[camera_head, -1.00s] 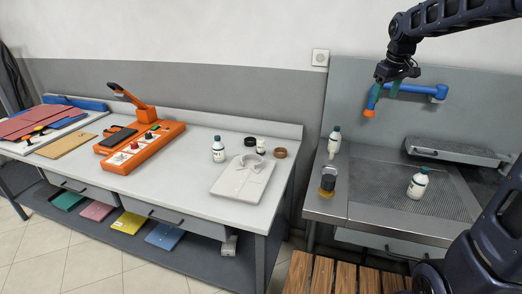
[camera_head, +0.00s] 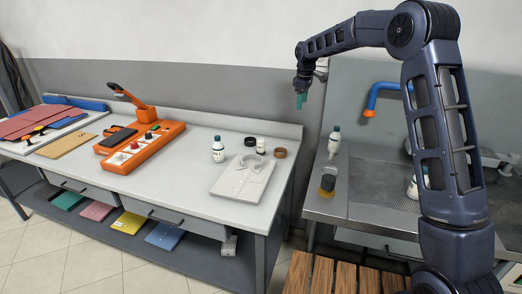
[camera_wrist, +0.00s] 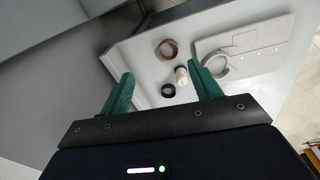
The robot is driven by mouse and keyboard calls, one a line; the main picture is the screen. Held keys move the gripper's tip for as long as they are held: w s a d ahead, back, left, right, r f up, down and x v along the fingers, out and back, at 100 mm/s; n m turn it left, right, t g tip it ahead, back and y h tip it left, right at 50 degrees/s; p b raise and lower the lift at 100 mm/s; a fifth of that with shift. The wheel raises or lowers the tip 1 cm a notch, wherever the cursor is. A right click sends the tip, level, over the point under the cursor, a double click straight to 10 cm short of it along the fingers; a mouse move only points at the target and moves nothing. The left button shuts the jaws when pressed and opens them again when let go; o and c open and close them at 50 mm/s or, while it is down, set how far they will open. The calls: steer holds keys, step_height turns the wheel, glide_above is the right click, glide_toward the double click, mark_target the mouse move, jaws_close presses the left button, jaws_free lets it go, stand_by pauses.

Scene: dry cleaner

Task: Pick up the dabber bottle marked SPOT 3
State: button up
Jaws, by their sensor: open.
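Several white bottles with dark caps are in the head view, and their markings are too small to read. One bottle (camera_head: 218,150) stands on the left table. Another bottle (camera_head: 334,140) stands at the sink's left side. A third bottle (camera_head: 413,189) on the drain grate is partly hidden behind my arm. A small pale container (camera_head: 260,145) stands near the folded shirt; it also shows in the wrist view (camera_wrist: 181,75), below and between my fingers. My gripper (camera_head: 301,101) is open and empty, high above the table's right end. Its green fingers show in the wrist view (camera_wrist: 163,88).
An orange press (camera_head: 140,146) stands further left. The blue faucet (camera_head: 385,86) rises behind the sink.

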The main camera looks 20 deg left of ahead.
steer(key=w+a+f+n, duration=0.1)
steer(key=a+f+n, duration=0.1)
steer(key=a+f, duration=0.6)
steer(key=n+g, duration=0.1)
steer(key=n, duration=0.2)
glide_toward(261, 146)
steer(key=shift+w+a+f, duration=0.1)
steer(key=shift+w+a, duration=0.5)
steer(key=shift+w, duration=0.4)
steer(key=shift+a+f, duration=0.1)
steer(key=shift+f, duration=0.35)
step_height(261, 146, down, 10)
steer(key=shift+f, duration=0.1)
steer(key=shift+c, duration=0.4)
steer(key=c, duration=1)
